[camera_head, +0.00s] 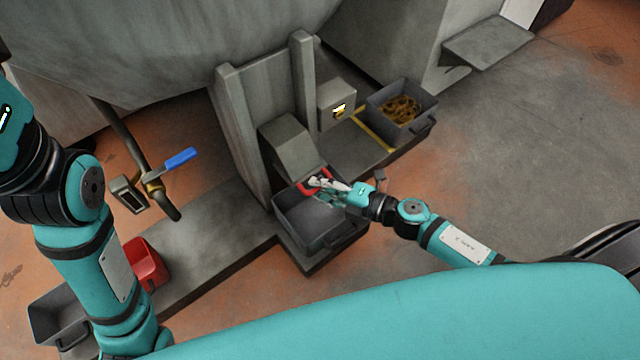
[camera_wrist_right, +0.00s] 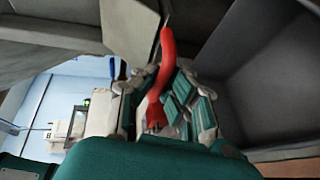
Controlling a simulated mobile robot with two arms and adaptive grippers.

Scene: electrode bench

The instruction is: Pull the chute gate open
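The chute (camera_head: 290,143) is a grey sloped box between two upright posts, low on the large grey vessel. A red handle (camera_head: 303,187) shows at its lower mouth; it also shows in the right wrist view as a curved red bar (camera_wrist_right: 167,50). My right gripper (camera_head: 322,183) is at this handle, above a grey bin. In the right wrist view the fingers of my right gripper (camera_wrist_right: 158,105) lie on both sides of the bar's lower end and look closed on it. The gate plate itself I cannot make out. My left gripper is out of view; only its arm shows at left.
The grey bin (camera_head: 345,238) stands under the chute mouth. A bin of brown rings (camera_head: 428,120) stands farther right on the ledge. A blue-handled valve (camera_head: 180,160), a red bin (camera_head: 152,268) and another grey bin (camera_head: 52,325) are at left. The floor at right is clear.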

